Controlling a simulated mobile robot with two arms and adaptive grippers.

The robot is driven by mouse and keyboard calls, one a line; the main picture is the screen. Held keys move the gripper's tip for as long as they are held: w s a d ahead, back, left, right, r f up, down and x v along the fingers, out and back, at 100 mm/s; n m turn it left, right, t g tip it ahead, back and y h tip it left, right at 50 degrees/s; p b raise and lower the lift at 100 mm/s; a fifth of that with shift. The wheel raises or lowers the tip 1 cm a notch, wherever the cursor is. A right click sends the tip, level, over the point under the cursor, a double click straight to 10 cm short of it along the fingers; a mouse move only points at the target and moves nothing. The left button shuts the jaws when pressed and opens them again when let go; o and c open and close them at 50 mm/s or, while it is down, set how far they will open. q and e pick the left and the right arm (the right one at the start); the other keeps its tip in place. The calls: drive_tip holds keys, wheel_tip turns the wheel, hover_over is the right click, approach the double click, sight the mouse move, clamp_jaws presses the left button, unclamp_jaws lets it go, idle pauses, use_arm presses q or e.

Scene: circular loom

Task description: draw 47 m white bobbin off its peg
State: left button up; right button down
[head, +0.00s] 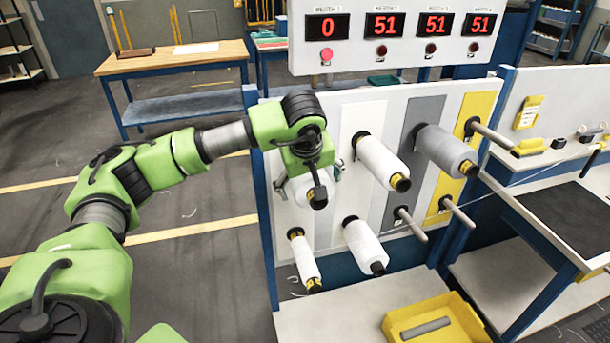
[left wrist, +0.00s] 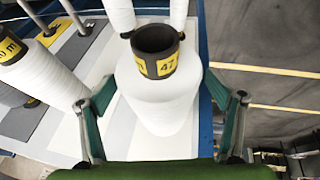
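The 47 m white bobbin (left wrist: 160,105) shows in the left wrist view with its dark core end and yellow "47" label facing the camera. In the head view this white bobbin (head: 298,190) is at the upper left of the peg panel, partly hidden by my left gripper. My left gripper (head: 312,175) is in front of it. In the left wrist view my left gripper (left wrist: 160,95) is open, one finger on each side of the bobbin, with narrow gaps that make contact hard to judge. The peg is hidden inside the bobbin. My right gripper is not in view.
Other white bobbins (head: 380,163) (head: 365,246) (head: 304,260) and a grey bobbin (head: 446,150) are close by on the panel. Bare pegs (head: 411,225) stick out at right. A yellow bin (head: 460,325) holds a grey cylinder. A display board (head: 393,60) hangs above; a side table (head: 535,220) is at right.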

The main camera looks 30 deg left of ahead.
use_arm(q)
drive_tip(key=c, duration=1.9)
drive_tip(key=shift+r, duration=0.1)
drive_tip(key=shift+c, duration=0.4)
drive_tip(key=shift+s+d, duration=0.1)
drive_tip(key=shift+d, duration=0.05)
drive_tip(key=shift+s+d, duration=0.2)
drive_tip(key=shift+d, duration=0.05)
